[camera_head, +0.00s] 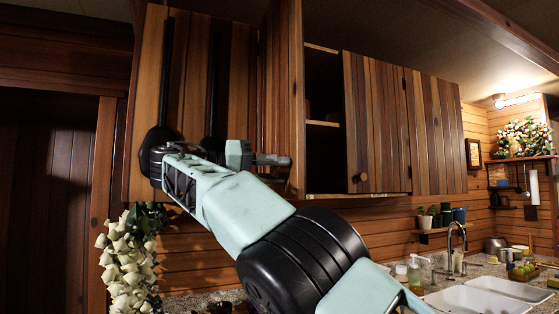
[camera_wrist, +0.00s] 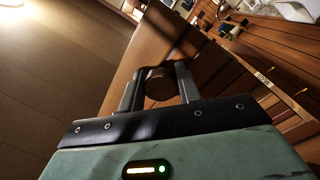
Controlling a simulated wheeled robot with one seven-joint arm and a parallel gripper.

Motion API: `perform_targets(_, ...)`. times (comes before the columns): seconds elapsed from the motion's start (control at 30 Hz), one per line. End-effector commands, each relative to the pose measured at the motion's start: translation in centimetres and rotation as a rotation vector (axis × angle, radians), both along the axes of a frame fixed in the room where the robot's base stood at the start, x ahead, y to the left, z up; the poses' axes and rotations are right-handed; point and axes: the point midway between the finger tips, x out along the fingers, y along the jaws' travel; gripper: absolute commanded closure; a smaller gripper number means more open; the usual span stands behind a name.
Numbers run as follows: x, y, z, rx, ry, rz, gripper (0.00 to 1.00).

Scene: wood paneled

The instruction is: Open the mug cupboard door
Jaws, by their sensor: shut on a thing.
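The mug cupboard door (camera_head: 281,70) is a wood-plank door in the head view. It stands swung out from the wall cupboard, and the dark shelved inside (camera_head: 323,130) shows to its right. My gripper (camera_head: 277,160) is at the lower part of this door. In the wrist view, my gripper (camera_wrist: 159,86) is shut on a round dark wooden knob (camera_wrist: 160,84), with one finger on each side. The knob is hard to make out in the head view. What stands deep on the shelves is too dark to tell.
A neighbouring closed door (camera_head: 375,120) with a round knob adjoins the opening on the right. Long dark utensils (camera_head: 165,90) hang at the left above white flowers (camera_head: 130,255). Below right are the sink (camera_head: 480,300), tap and counter items.

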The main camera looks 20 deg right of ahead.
Motion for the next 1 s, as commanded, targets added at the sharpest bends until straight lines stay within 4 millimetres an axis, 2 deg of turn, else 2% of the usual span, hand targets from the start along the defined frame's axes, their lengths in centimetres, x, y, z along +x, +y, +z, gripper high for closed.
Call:
perform_targets(0.43,0.06,0.12,0.1,-0.004,-0.004,0.0,1.0)
perform_targets(0.47,0.05,0.12,0.09,-0.004,-0.004,0.0,0.61)
perform_targets(0.5,0.04,0.11,0.1,-0.005,-0.004,-0.001,0.5)
perform_targets(0.53,0.04,0.11,0.09,-0.004,-0.004,-0.001,0.45)
perform_targets(0.83,-0.02,0.16,0.09,-0.003,-0.003,-0.004,0.45)
perform_targets(1.0,0.0,0.86,0.36,-0.004,-0.003,-0.006,0.45)
